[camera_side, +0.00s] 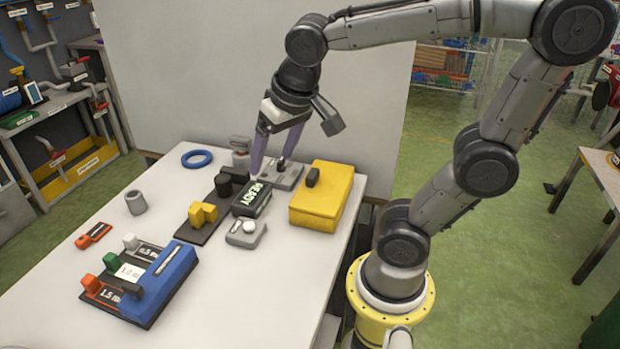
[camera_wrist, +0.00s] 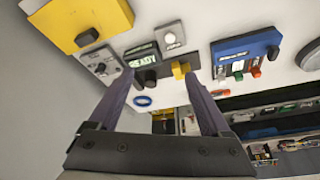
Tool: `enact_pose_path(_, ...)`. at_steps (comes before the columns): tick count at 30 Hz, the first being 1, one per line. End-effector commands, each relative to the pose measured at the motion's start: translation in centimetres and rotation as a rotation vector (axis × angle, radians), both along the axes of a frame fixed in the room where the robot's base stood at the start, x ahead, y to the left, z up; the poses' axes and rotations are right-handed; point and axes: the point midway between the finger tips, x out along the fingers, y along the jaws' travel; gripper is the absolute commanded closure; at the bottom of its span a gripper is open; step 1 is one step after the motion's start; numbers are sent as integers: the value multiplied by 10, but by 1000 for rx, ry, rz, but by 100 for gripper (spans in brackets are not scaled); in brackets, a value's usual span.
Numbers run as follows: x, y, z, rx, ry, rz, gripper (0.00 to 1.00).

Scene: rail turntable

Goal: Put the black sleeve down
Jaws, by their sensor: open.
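My gripper (camera_side: 268,165) is open above the far part of the white table, with nothing seen between its fingers. It also shows open in the wrist view (camera_wrist: 159,76). A black rounded piece (camera_side: 233,174), which looks like the black sleeve, sits at the far end of a dark rail (camera_side: 203,228), left of my fingers. In the wrist view the black piece (camera_wrist: 148,76) appears near the left fingertip. A yellow stepped block (camera_side: 203,214) is on the same rail. I cannot tell how the black piece sits on the rail.
A display box reading READY (camera_side: 252,199), a grey button box (camera_side: 246,233), a grey knob box (camera_side: 285,178) and a yellow box (camera_side: 322,200) stand close by. A blue ring (camera_side: 197,158), grey cylinder (camera_side: 136,203) and blue slotted unit (camera_side: 172,270) are leftward. The front right table is clear.

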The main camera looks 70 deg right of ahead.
Motion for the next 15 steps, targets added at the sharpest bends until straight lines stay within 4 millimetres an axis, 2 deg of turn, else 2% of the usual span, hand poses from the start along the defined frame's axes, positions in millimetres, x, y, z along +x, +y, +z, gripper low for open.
enact_pose_path(1,-21,6,-1,-6,-27,87,18)
enact_pose_path(3,-42,13,-6,-20,-51,202,18)
enact_pose_path(6,-63,20,-13,-39,-82,326,18)
enact_pose_path(10,-76,26,-19,-58,-107,415,18)
enact_pose_path(15,-79,27,-22,-64,-109,440,18)
